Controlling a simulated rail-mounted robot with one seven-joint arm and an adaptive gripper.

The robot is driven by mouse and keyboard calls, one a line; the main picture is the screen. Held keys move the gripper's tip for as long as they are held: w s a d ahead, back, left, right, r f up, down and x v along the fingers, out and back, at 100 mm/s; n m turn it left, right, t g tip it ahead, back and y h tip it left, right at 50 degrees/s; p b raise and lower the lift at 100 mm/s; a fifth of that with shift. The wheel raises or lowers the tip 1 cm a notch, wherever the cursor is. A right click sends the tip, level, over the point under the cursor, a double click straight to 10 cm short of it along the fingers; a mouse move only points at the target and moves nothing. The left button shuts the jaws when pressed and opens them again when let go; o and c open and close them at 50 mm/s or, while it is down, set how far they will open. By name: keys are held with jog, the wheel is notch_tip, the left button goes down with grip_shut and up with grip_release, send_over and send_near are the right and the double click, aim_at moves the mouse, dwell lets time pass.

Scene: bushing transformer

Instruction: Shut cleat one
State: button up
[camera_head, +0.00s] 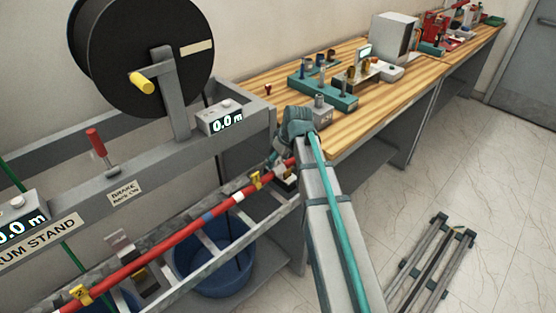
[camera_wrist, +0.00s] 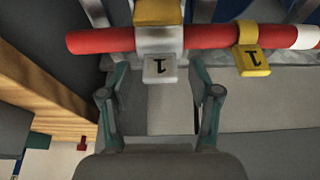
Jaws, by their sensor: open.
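The red cable (camera_wrist: 95,41) runs across the top of the wrist view. Cleat one (camera_wrist: 160,40) is a pale grey block at the cable with a yellow part (camera_wrist: 158,11) above and a grey tab marked 1 (camera_wrist: 160,68) below. I cannot tell whether its closure is latched. My gripper (camera_wrist: 161,93) is open and empty, its two fingers apart on either side below the tab, not visibly touching it. In the head view my gripper (camera_head: 283,160) is at the right end of the red cable (camera_head: 180,233), and mostly hides the cleat.
A yellow tag marked 1 (camera_wrist: 250,47) sits on the cable right of the cleat. A yellow tag 2 (camera_head: 80,294) is farther left. The drum stand (camera_head: 150,170) with black drum (camera_head: 140,50) stands behind. The wooden bench (camera_head: 350,120) lies beyond; a blue tub (camera_head: 215,270) is below.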

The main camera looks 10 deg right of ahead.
jog(key=v, duration=1.1)
jog(key=shift+r, duration=0.15)
